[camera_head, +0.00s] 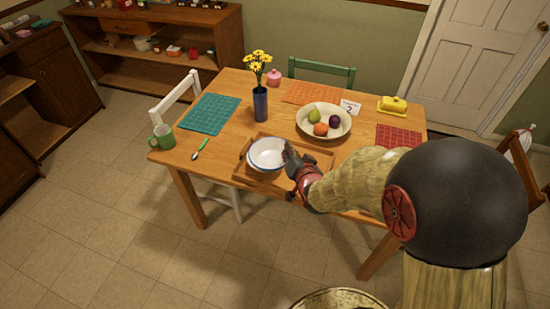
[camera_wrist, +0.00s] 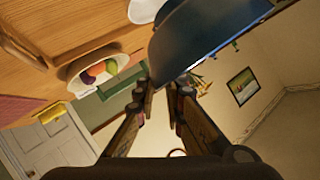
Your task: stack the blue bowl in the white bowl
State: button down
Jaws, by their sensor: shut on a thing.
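The blue bowl (camera_wrist: 205,35) shows its dark blue outer side close up in the wrist view. In the head view, the blue bowl (camera_head: 267,152) shows a white inside and a thin blue rim. My gripper (camera_head: 290,152) is shut on its right edge; the fingers also show in the wrist view (camera_wrist: 162,84). A white piece (camera_wrist: 145,10), seemingly the white bowl, shows beyond the blue bowl in the wrist view. In the head view the blue bowl largely hides it, and I cannot tell whether the bowls touch.
A wooden tray (camera_head: 240,177) lies under the bowls at the table's front edge. A fruit bowl (camera_head: 341,130), a blue vase (camera_head: 260,105) with yellow flowers and a number card (camera_head: 351,106) stand behind. A green mug (camera_head: 162,138) and spoon (camera_head: 200,148) are left.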

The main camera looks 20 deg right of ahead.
jog(key=w+f+b, duration=0.1)
jog(key=w+f, duration=0.1)
jog(key=w, duration=0.1)
jog(key=w+f+b, duration=0.1)
jog(key=w+f, duration=0.2)
jog(key=w, duration=0.1)
jog(key=w+f+b, duration=0.2)
jog(key=w+f, duration=0.1)
jog(key=shift+w+d, duration=0.3)
jog(key=shift+w, duration=0.05)
jog(key=shift+w+f, duration=0.2)
jog(key=shift+f, duration=0.1)
notch_tip(320, 180, down, 3)
jog(key=shift+w+f+b, duration=0.1)
jog(key=shift+f+b, duration=0.1)
jog(key=shift+b, duration=0.95)
jog(key=c, duration=1.8)
grip_release()
jog(key=shift+c, duration=0.2)
